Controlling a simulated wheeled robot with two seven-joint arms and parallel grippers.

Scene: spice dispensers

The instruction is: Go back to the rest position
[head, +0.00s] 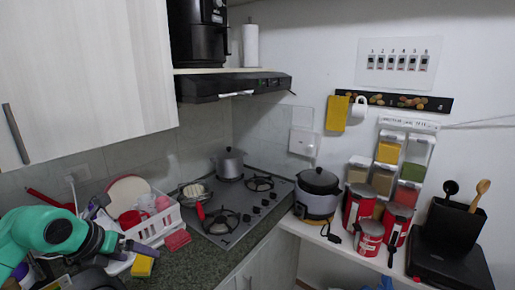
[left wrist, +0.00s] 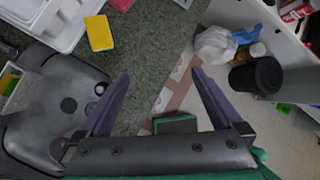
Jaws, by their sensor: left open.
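My left arm comes in from the left in the head view, over the counter's left end. My left gripper (head: 140,248) is beside the white dish rack (head: 150,231), near a yellow sponge (head: 142,266). In the left wrist view its two dark fingers stand wide apart (left wrist: 158,80), with nothing held between them. The spice dispensers (head: 389,152) hang on the right wall, far from this gripper.
A gas stove (head: 236,206) with a pot (head: 229,163) is beyond the rack. A rice cooker (head: 318,190), several red cans (head: 369,238) and a black utensil holder (head: 453,226) stand on the right. The counter edge and floor show below the fingers in the left wrist view.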

